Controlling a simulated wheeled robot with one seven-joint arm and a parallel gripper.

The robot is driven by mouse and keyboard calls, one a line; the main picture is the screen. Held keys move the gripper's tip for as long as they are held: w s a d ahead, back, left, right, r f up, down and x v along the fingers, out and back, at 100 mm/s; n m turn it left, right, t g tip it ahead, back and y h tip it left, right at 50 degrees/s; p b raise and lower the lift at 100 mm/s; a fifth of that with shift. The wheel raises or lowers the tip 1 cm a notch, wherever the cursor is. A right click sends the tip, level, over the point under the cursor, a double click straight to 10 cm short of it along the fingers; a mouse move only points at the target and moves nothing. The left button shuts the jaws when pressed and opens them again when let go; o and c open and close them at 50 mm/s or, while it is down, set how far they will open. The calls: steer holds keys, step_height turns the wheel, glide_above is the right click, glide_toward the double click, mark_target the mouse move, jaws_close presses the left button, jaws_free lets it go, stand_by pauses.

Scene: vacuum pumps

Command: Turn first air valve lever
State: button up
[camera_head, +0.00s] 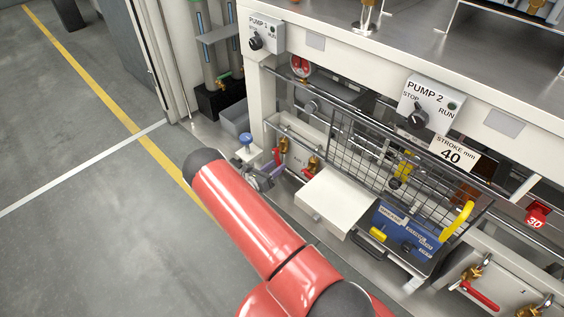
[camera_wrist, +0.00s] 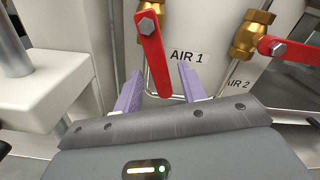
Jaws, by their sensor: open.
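The first air valve lever (camera_wrist: 154,58) is red and hangs down from its bolt beside the AIR 1 label (camera_wrist: 188,57) in the wrist view. In the head view this red lever (camera_head: 277,157) is small, near the end of my arm. My gripper (camera_wrist: 158,84) has two purple fingers, spread apart. The lower end of the lever is between them in the picture, with a gap visible on each side. I cannot tell the exact depth. In the head view my gripper (camera_head: 272,172) is partly hidden by my red arm.
A second red lever (camera_wrist: 286,48) on a brass valve is at the right, by AIR 2. A white block (camera_wrist: 45,92) and metal post stand close on the left. A white box (camera_head: 333,201) and wire mesh guard (camera_head: 385,165) lie right of my gripper. Open floor is left.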

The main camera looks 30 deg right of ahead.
mark_target(278, 165)
steer(key=shift+x, duration=2.05)
jaws_close()
